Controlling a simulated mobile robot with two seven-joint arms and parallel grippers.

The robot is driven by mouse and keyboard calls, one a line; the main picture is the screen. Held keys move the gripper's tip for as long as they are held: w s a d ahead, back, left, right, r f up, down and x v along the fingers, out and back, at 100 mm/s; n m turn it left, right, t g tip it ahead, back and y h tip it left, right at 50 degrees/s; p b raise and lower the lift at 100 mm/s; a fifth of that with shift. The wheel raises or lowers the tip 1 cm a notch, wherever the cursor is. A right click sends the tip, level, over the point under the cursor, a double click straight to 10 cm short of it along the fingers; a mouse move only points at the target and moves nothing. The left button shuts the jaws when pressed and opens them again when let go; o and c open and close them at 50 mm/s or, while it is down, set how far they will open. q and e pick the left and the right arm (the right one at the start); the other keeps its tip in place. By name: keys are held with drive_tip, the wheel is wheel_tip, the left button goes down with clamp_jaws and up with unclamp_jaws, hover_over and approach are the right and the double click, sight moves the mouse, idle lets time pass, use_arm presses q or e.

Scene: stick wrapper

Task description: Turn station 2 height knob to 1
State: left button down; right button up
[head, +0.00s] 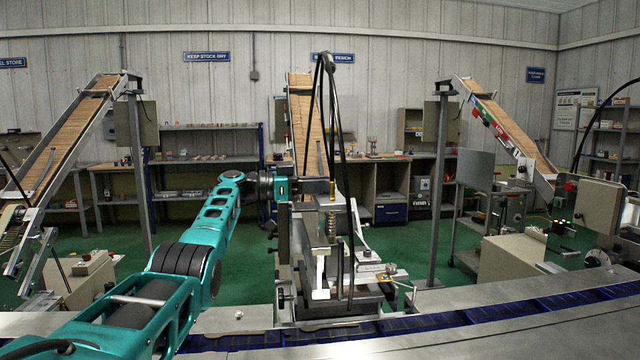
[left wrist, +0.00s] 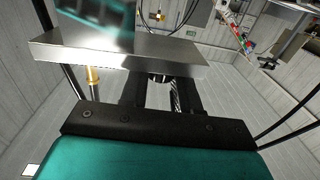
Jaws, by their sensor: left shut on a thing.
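The middle machine (head: 368,262), which I take for station 2, stands behind the conveyor. My left arm reaches it from the left, and my left gripper (head: 328,189) is at its upper part, beside the brass fitting. In the left wrist view, the fingers of my left gripper (left wrist: 160,92) are closed around a small dark knob (left wrist: 160,78) under a steel plate (left wrist: 120,50). A threaded rod shows between the fingers. The knob's scale or number cannot be read, and in the head view the knob is hidden. My right gripper is not in view.
A blue conveyor belt (head: 500,306) runs across the front. Inclined feeders with wooden sticks stand at left (head: 72,130), middle (head: 303,120) and right (head: 515,130). Black hoses and posts rise close to my left gripper.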

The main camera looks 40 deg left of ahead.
use_arm(q)
drive_tip(key=c, duration=0.8)
unclamp_jaws()
drive_tip(key=shift+s+a+f, duration=0.1)
drive_tip(key=shift+s+a, duration=0.1)
drive_tip(key=b+v, duration=0.2)
drive_tip(key=v, duration=1)
drive_tip(key=shift+s+a+b, duration=0.1)
drive_tip(key=shift+s+b, duration=0.1)
drive_tip(key=shift+b, duration=0.15)
